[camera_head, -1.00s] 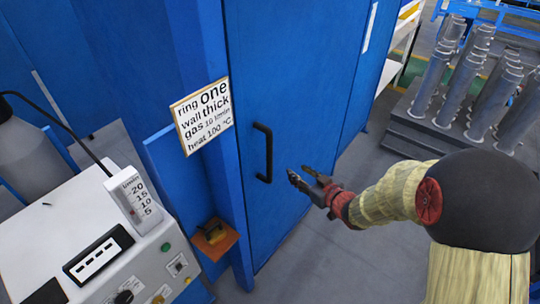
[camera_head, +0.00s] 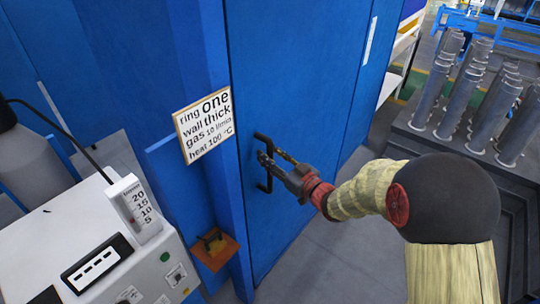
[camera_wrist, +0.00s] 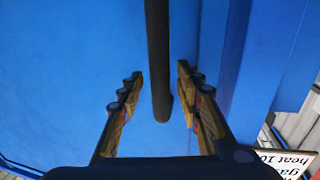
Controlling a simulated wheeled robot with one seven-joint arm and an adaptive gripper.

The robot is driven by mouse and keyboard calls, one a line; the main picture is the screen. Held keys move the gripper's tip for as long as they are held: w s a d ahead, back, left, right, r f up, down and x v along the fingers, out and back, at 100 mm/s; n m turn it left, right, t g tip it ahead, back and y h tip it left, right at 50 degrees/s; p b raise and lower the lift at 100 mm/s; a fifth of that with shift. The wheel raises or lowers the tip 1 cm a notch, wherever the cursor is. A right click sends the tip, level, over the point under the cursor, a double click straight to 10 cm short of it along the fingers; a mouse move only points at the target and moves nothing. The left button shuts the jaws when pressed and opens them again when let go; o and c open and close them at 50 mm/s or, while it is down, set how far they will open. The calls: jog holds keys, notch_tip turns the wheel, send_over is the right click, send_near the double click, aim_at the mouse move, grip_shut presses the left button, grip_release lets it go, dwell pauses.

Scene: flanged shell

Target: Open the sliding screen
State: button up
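The blue sliding screen (camera_head: 300,80) stands upright in the middle of the head view. Its black bar handle (camera_head: 265,186) runs vertically on the panel, near the screen's left edge. My gripper (camera_head: 272,158) is at the handle, its two fingers apart. In the wrist view the handle (camera_wrist: 158,60) comes down between the open fingers (camera_wrist: 160,90), with a gap to the finger on each side. The lower end of the handle shows between the fingertips. In the head view my gripper hides part of the handle.
A sign (camera_head: 204,124) with printed settings is fixed left of the screen. A white control box (camera_head: 60,235) with a gauge stands at the lower left. An orange bracket (camera_head: 215,248) juts out below the sign. Grey flanged cylinders (camera_head: 470,90) stand on a dark platform at the right.

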jog(key=shift+w+a, duration=0.15)
jog(key=shift+c, duration=0.6)
jog(key=c, duration=0.8)
